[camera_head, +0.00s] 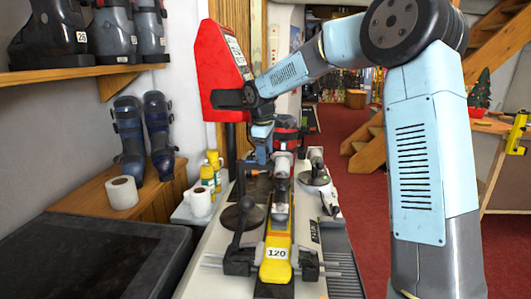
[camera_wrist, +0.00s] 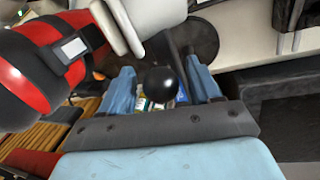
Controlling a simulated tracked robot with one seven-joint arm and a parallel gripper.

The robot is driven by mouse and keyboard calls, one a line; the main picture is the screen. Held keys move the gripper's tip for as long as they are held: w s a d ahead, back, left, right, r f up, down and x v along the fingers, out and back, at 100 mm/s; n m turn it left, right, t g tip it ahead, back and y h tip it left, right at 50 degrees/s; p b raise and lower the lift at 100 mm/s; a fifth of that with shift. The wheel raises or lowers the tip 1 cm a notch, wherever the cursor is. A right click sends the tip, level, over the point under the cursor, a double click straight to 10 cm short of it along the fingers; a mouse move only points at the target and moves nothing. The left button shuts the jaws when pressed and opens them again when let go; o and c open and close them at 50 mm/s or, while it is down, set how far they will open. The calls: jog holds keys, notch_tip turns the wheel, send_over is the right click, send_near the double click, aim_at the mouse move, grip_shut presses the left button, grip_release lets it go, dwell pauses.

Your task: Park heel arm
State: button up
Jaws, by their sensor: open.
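My gripper (camera_head: 262,146) is in the middle of the head view, above the bench, below the red sign. In the wrist view its two blue fingers (camera_wrist: 163,78) stand apart, open, with a black ball knob (camera_wrist: 160,83) between them. The knob looks clear of both fingers; whatever it sits on is hidden beneath it, so I cannot tell for sure that it is the heel arm's.
A red and black boot-like body (camera_wrist: 45,60) is close left of my fingers. A dark round base (camera_wrist: 195,35) lies beyond them. Yellow bottles (camera_head: 208,175) and paper rolls (camera_head: 122,192) stand left.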

jog(key=shift+c, duration=0.4)
grip_shut()
jog(key=shift+d, duration=0.1)
